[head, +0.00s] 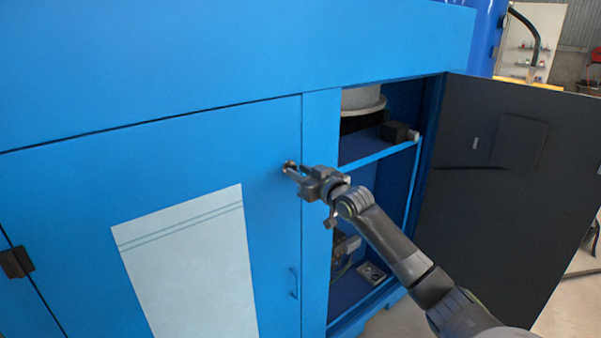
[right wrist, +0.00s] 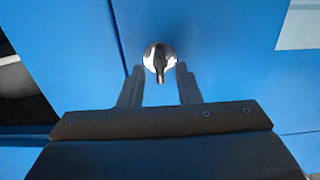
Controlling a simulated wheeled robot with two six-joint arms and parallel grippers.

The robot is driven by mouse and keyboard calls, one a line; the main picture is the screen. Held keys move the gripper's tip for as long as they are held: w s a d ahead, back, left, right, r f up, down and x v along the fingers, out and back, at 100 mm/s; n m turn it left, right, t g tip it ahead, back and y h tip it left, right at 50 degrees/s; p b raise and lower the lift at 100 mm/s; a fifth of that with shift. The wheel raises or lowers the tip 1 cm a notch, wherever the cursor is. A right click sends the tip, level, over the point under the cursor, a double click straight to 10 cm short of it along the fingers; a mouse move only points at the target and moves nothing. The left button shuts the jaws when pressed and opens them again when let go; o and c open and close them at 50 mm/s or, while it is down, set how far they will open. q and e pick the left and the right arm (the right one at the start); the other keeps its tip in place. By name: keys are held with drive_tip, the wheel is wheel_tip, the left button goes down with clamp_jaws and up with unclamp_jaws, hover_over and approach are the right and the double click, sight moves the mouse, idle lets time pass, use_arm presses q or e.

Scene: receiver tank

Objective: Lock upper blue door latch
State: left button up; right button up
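The upper latch (head: 289,164) is a small round metal piece near the upper right edge of the closed blue door (head: 200,160). In the right wrist view the latch (right wrist: 160,56) is shiny, with a dark tab pointing straight down in the picture. My right gripper (head: 296,173) is at the latch. Its two fingers are apart, one on each side of the latch, with a visible gap to the tab. I cannot tell whether the fingertips touch the round rim. My left gripper is not in view.
A lower handle (head: 293,282) sits on the same door. To the right, an open compartment shows a shelf (head: 366,143) and equipment inside. A dark door (head: 500,190) stands swung open at the right. A black hinge (head: 16,262) is at the left.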

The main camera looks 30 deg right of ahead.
clamp_jaws()
idle(0.4)
drive_tip(key=shift+d+f+m+p, duration=0.1)
drive_tip(key=shift+m+p, duration=2.55)
drive_tip(key=shift+m, duration=1.8)
drive_tip(key=shift+d+f+m+p, duration=0.1)
drive_tip(key=shift+m+p, duration=2.55)
drive_tip(key=shift+m, duration=1.8)
